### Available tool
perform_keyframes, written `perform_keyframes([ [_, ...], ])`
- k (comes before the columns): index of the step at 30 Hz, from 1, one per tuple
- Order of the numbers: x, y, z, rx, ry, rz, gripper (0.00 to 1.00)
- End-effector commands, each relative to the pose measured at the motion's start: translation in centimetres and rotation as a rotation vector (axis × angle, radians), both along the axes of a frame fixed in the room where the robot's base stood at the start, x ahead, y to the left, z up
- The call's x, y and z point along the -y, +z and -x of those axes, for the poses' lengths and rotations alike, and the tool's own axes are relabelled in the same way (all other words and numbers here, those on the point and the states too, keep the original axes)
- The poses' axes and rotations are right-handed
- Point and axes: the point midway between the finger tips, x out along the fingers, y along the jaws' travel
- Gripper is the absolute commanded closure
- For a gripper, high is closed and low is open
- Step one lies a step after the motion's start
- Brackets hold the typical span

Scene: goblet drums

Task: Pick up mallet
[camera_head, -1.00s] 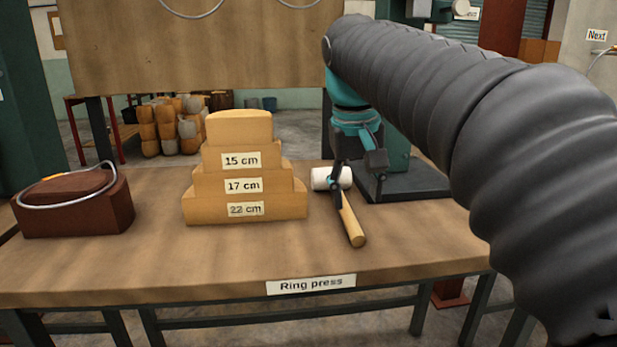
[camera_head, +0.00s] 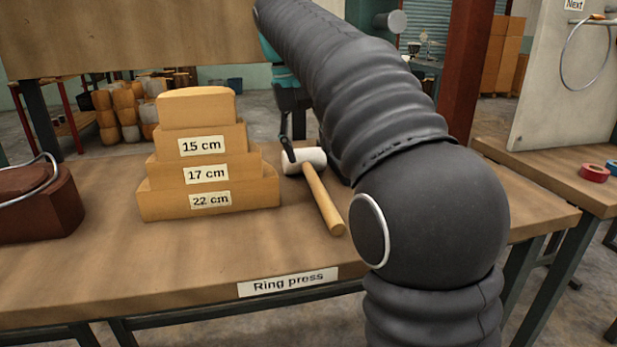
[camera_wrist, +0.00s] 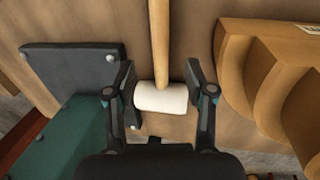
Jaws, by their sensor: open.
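The mallet has a white head (camera_head: 304,160) and a wooden handle (camera_head: 323,199). It lies on the wooden bench (camera_head: 150,280), right of the stepped block, with its handle towards the front edge. In the wrist view the white head (camera_wrist: 161,97) shows between my open fingers, with the handle (camera_wrist: 159,45) running up the picture. My gripper (camera_wrist: 160,90) is open, with a finger on each side of the head. Whether either finger touches it I cannot tell. In the head view my gripper (camera_head: 290,145) is partly hidden by my arm.
A stepped wooden block (camera_head: 205,165) labelled 15, 17 and 22 cm stands close left of the mallet. A dark plate (camera_wrist: 75,75) with a green part (camera_wrist: 65,135) lies on the other side. A brown block (camera_head: 50,215) with a metal ring sits far left.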

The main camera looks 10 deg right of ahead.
Motion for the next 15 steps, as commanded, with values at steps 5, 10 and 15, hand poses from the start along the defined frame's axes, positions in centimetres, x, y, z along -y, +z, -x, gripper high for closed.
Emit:
perform_keyframes([
  [5, 0.4, -1.7, 0.0, -0.001, -0.002, 0.0, 0.46],
  [10, 0.7, -2.8, -0.1, 0.0, -0.003, 0.0, 0.46],
  [15, 1.1, -5.3, -0.3, 0.0, -0.004, 0.0, 0.46],
])
